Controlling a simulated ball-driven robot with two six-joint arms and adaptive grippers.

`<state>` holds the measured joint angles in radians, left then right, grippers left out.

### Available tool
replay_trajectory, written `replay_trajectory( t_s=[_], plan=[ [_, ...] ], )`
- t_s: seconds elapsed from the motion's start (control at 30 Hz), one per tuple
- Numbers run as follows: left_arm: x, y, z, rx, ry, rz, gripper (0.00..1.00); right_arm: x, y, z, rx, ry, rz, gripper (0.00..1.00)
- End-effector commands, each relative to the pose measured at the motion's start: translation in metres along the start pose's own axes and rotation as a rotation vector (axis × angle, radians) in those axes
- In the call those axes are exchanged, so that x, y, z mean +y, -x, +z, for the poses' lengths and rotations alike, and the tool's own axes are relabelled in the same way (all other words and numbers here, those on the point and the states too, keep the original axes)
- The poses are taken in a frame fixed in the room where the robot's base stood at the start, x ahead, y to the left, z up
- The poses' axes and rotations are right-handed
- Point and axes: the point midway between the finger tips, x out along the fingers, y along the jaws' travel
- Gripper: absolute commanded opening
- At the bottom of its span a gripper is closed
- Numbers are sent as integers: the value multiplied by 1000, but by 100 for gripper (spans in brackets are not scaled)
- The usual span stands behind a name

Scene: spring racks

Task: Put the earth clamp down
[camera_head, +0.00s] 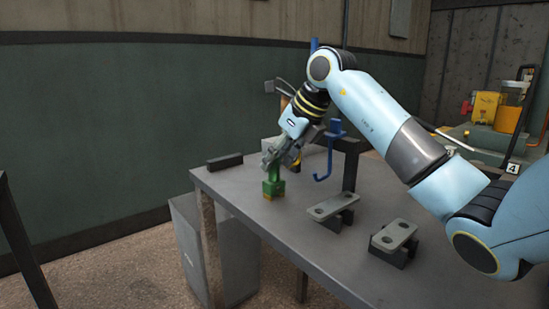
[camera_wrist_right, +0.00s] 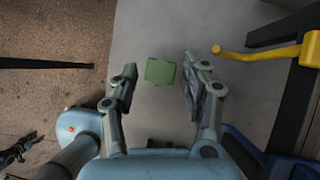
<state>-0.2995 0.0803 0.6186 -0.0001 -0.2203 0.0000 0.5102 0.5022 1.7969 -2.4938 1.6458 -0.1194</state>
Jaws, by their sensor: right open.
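The earth clamp (camera_head: 273,188), a green block with a brass-coloured foot, stands upright on the grey table (camera_head: 330,262) near its left edge. My right gripper (camera_head: 277,160) is over it, pointing down, with its fingers at the clamp's top. In the right wrist view the clamp shows as a green square (camera_wrist_right: 160,71) between the two spread fingers, with a gap on each side. The right gripper is open. My left gripper is not in view.
Two plates on dark blocks (camera_head: 332,210) (camera_head: 394,241) stand on the table to the right. A blue hook (camera_head: 329,160) hangs from a dark stand behind. A dark bar (camera_head: 225,161) lies at the far left corner. A yellow handle (camera_wrist_right: 262,53) shows in the wrist view.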

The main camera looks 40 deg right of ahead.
Motion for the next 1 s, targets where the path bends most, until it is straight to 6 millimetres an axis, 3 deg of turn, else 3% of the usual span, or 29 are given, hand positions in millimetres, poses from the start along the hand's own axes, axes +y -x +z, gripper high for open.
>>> replay_trajectory(
  t_s=[0.03,0.1,0.4,0.6,1.0],
  plan=[
    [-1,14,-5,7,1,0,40,-1,18,5,-3,3,-5,47],
    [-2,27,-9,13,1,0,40,-1,34,5,-3,4,-5,47],
    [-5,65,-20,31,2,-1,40,-1,91,4,-2,3,-4,47],
    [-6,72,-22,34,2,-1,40,0,104,1,0,1,-2,47],
    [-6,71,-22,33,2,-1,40,0,104,1,-1,1,-1,47]
  ],
)
